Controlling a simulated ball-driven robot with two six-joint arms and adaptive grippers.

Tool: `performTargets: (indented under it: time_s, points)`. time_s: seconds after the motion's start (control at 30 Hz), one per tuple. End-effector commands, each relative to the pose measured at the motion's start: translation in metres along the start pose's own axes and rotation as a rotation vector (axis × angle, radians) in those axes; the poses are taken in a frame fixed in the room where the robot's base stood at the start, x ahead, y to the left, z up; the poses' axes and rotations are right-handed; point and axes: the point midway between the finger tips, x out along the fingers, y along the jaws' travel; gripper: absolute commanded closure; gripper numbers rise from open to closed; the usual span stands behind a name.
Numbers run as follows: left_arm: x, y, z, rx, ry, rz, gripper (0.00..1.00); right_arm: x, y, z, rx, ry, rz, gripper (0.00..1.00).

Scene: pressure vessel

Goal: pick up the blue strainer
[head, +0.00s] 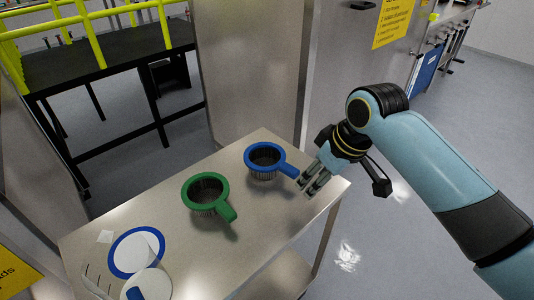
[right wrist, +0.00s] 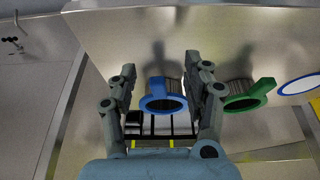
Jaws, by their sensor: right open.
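The blue strainer (head: 287,170) sits upright near the far right part of the metal table, with its handle pointing right toward my right gripper. My right gripper (head: 313,181) is open and empty, just beside the handle end. In the right wrist view the blue strainer (right wrist: 156,83) shows between the two spread fingers of the gripper (right wrist: 159,64). I cannot tell whether a finger touches the handle. My left gripper is not in view.
A green strainer (head: 227,212) stands to the left of the blue one and also shows in the right wrist view (right wrist: 262,88). A steel cabinet wall (head: 250,70) rises behind the metal table (head: 250,245).

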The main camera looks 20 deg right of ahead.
Motion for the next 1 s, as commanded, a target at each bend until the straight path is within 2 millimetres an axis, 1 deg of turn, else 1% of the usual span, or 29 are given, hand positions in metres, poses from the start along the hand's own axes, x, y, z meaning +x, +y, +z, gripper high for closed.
performTargets:
  time_s: [0.03, 0.1, 0.17, 0.23, 0.27, 0.5, 0.67, 0.77, 0.9, 1.0]
  points:
    - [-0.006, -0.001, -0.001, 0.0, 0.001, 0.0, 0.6, -0.013, 0.005, -0.02, -0.022, 0.016, -0.008, 0.5]
    - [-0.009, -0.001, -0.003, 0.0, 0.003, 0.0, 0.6, -0.023, 0.009, -0.038, -0.05, 0.027, -0.023, 0.5]
    - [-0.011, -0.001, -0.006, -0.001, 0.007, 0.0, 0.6, -0.03, 0.011, -0.05, -0.071, 0.036, -0.033, 0.5]
    - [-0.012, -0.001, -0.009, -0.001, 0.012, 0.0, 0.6, -0.031, 0.012, -0.058, -0.084, 0.04, -0.042, 0.5]
    - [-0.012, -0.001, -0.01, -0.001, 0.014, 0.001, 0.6, -0.028, 0.012, -0.06, -0.087, 0.041, -0.045, 0.5]
    - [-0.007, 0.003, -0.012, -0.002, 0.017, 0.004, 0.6, 0.011, 0.01, -0.061, -0.089, 0.041, -0.046, 0.5]
    - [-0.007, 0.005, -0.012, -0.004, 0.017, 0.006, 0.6, 0.023, 0.009, -0.061, -0.09, 0.042, -0.044, 0.5]
    - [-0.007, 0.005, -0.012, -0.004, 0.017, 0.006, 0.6, 0.036, 0.007, -0.06, -0.089, 0.041, -0.046, 0.5]
    - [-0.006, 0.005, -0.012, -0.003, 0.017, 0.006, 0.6, 0.059, 0.005, -0.059, -0.089, 0.042, -0.045, 0.5]
    - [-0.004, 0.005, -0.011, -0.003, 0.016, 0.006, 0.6, 0.069, 0.004, -0.059, -0.09, 0.042, -0.044, 0.5]
